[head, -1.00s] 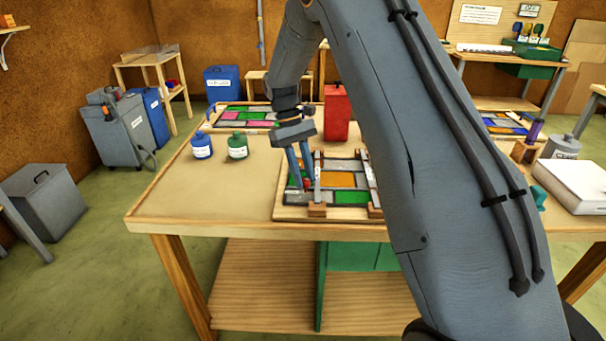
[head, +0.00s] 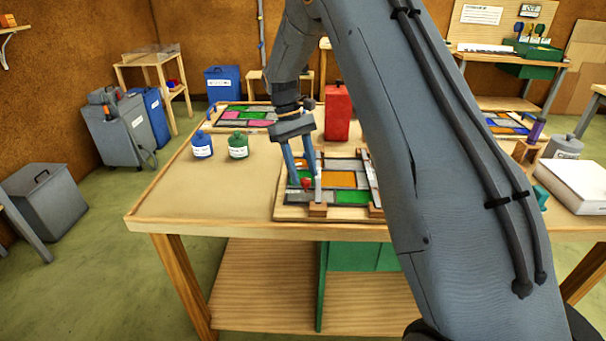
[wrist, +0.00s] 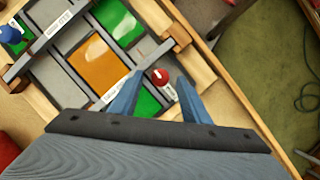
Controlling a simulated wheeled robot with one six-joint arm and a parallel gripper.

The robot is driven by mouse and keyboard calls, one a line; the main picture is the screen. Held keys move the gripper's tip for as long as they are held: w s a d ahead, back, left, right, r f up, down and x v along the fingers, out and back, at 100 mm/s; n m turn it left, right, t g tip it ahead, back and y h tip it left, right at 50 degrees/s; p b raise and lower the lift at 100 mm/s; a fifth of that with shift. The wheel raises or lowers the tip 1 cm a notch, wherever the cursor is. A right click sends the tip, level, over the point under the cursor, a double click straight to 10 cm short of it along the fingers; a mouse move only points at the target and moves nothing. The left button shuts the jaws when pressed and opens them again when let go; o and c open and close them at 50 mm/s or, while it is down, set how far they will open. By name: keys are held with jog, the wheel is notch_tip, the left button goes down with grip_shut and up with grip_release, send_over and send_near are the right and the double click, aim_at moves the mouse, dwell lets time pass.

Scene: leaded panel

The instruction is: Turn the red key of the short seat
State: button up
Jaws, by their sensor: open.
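The red key (wrist: 160,76) has a round red knob and stands near the edge of the leaded panel in the wrist view. It also shows as a small red spot in the head view (head: 306,183). My gripper (wrist: 161,82) is open, with one blue finger on each side of the key and no visible contact. In the head view my gripper (head: 303,179) points down over the panel's left part. A small white label (wrist: 168,92) lies beside the key. The leaded panel (wrist: 95,62) has orange, green and grey panes. The short seat is hard to make out under the fingers.
A blue knob (wrist: 10,34) sits at the panel's far side. A red container (head: 338,112) stands behind the panel. Blue (head: 202,146) and green (head: 238,147) bottles stand to the left. The table's front left (head: 190,200) is clear.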

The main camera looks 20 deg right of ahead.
jog(key=b+v, duration=0.1)
jog(key=v, duration=0.5)
jog(key=shift+w+r+b, duration=0.2)
jog(key=shift+r+b, duration=0.1)
jog(key=shift+b, duration=0.05)
jog(key=shift+a, duration=0.1)
